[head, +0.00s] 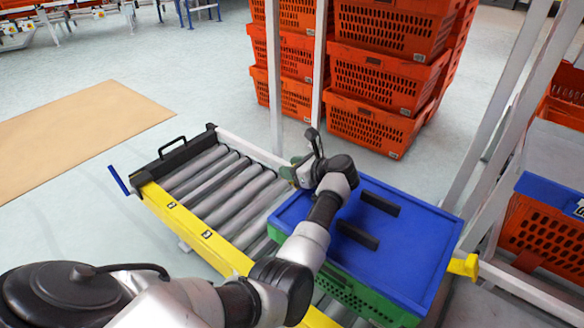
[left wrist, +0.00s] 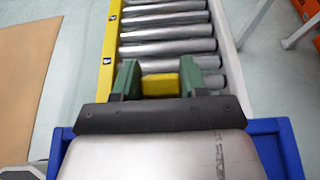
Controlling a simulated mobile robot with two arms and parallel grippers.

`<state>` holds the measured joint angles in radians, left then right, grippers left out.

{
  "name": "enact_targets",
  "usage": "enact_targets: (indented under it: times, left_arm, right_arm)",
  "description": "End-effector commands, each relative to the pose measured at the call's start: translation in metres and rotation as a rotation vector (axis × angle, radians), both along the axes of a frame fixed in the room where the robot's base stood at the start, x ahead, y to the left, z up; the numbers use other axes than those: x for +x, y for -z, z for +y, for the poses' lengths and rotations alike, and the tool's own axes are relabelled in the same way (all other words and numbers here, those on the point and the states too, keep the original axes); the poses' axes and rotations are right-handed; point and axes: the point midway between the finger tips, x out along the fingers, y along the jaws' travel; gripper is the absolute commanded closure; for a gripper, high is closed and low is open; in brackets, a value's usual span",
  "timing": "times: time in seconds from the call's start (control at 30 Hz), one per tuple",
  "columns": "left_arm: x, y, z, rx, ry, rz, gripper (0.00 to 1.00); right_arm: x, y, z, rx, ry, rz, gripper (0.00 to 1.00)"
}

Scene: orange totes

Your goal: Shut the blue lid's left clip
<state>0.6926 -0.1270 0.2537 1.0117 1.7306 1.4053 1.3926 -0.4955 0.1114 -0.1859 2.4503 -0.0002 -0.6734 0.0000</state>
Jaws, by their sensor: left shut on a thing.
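The blue lid (head: 410,235) lies on a green tote (head: 350,292) on the roller conveyor. Two dark bars lie on top of the lid. My left gripper (head: 292,172) is at the lid's left end, its arm reaching across the front of the tote. In the left wrist view, its green fingers (left wrist: 159,80) are shut on the yellow left clip (left wrist: 161,86), one on each side. The lid's blue edge (left wrist: 280,145) shows on both sides of my wrist there. The left clip is hidden in the head view. A yellow right clip (head: 464,266) sticks outward at the lid's right end. My right gripper is not in view.
The conveyor's rollers (head: 222,187) are bare left of the tote, with a yellow side rail (head: 195,228) in front. White posts (head: 490,195) stand behind and to the right. Orange totes (head: 375,75) are stacked behind. Another orange tote (head: 540,235) stands at right.

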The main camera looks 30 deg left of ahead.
Motion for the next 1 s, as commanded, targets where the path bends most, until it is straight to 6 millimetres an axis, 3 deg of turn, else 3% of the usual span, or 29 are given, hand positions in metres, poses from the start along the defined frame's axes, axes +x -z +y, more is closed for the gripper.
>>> enact_targets:
  times: [0.47, 1.0]
  left_arm:
    - [0.001, 0.001, 0.003, -0.087, 0.0, 0.004, 0.81]
    - [0.002, 0.019, 0.02, -0.551, -0.001, 0.037, 0.81]
  right_arm:
    - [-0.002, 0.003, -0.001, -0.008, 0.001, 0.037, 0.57]
    - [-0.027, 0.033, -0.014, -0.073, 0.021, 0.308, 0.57]
